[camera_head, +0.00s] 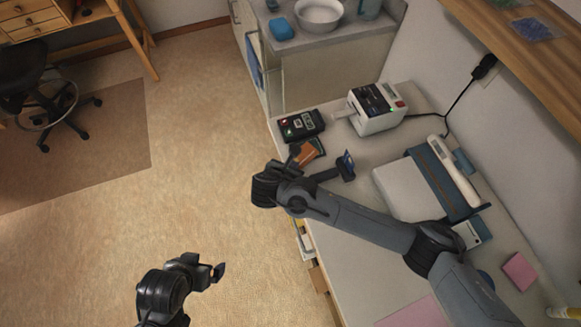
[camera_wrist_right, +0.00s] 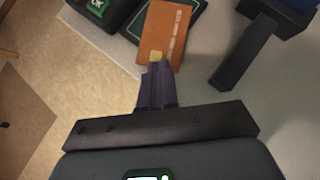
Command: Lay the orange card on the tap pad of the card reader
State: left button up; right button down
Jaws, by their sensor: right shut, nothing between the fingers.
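The orange card (camera_head: 308,154) lies at the left edge of the counter, and it also shows in the right wrist view (camera_wrist_right: 168,27). It overlaps a dark flat piece (camera_wrist_right: 197,32) that shows beside it. The card reader (camera_head: 301,124), a dark device with a small screen and coloured keys, stands just behind; a corner of it shows in the right wrist view (camera_wrist_right: 98,6). My right gripper (camera_wrist_right: 156,62) is shut and empty, its tips at the card's near end; contact is unclear. My left gripper (camera_head: 214,271) hangs over the floor, its jaw gap unclear.
A white machine (camera_head: 376,110) stands right of the reader. A dark stand with a blue part (camera_head: 347,166) is right of the card. A paper trimmer (camera_head: 446,180) lies further right. A pink pad (camera_head: 519,271) is at the lower right.

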pick_arm(q)
jog(key=shift+s, duration=0.1)
pick_arm(e)
jog(key=shift+s, duration=0.1)
jog(key=shift+s+a+r+p, duration=0.1)
jog(key=shift+s+a+p, duration=0.15)
jog(key=shift+s+p, duration=0.15)
pick_arm(q)
jog(key=p+v, duration=0.1)
jog(key=v, duration=0.1)
jog(key=p+v, duration=0.1)
jog(key=shift+a+r+p, duration=0.25)
jog(key=shift+p, duration=0.1)
pick_arm(e)
jog(key=s+f+v, duration=0.1)
jog(key=v, duration=1.1)
jog(key=shift+s+a+f, duration=0.2)
jog(key=shift+a+f, duration=0.15)
